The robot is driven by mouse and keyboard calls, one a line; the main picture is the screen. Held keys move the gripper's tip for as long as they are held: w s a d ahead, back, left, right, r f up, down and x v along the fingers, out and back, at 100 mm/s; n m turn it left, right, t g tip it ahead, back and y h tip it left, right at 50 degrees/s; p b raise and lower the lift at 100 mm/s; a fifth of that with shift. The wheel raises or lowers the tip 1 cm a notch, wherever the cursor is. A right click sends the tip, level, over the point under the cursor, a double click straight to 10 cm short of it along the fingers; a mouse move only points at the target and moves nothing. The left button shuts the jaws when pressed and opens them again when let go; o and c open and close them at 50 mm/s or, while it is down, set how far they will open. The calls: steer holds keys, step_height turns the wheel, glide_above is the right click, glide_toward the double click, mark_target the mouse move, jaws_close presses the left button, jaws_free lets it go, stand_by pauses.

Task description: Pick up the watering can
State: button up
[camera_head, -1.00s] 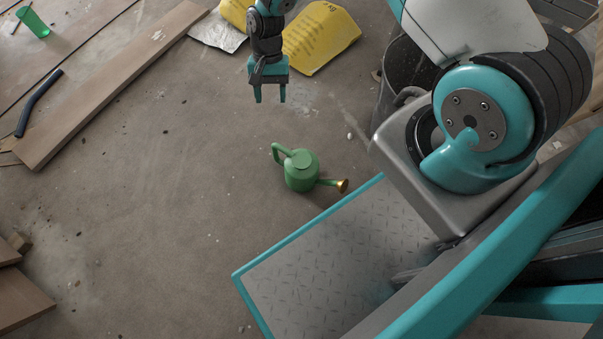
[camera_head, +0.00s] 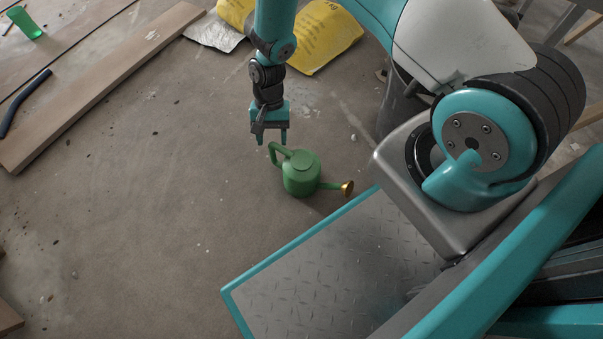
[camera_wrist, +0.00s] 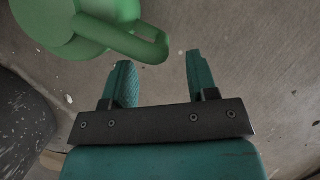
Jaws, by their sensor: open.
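A green watering can (camera_head: 301,175) with a brass rose stands on the concrete floor, near the edge of my base platform. Its handle loop points up and left, and its spout points right. My gripper (camera_head: 271,140) hangs fingers-down just behind the handle, open and empty. In the wrist view, the watering can (camera_wrist: 62,24) fills the top left. Its handle reaches toward the space between the tips of my gripper (camera_wrist: 160,62). The handle looks just beyond the fingertips; I cannot tell the exact height gap.
Yellow bags (camera_head: 326,36) lie behind my arm. A dark bin (camera_head: 400,104) stands to the right of the gripper. A long wooden plank (camera_head: 100,85), a dark tube (camera_head: 24,103) and a green cup (camera_head: 24,22) lie at the left. The floor left of the can is clear.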

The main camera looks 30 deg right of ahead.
steer(key=b+x, duration=0.2)
steer(key=x, duration=0.2)
steer(key=shift+d+b, duration=0.1)
steer(key=shift+b, duration=0.2)
steer(key=shift+r, duration=0.1)
steer(key=shift+c, duration=0.4)
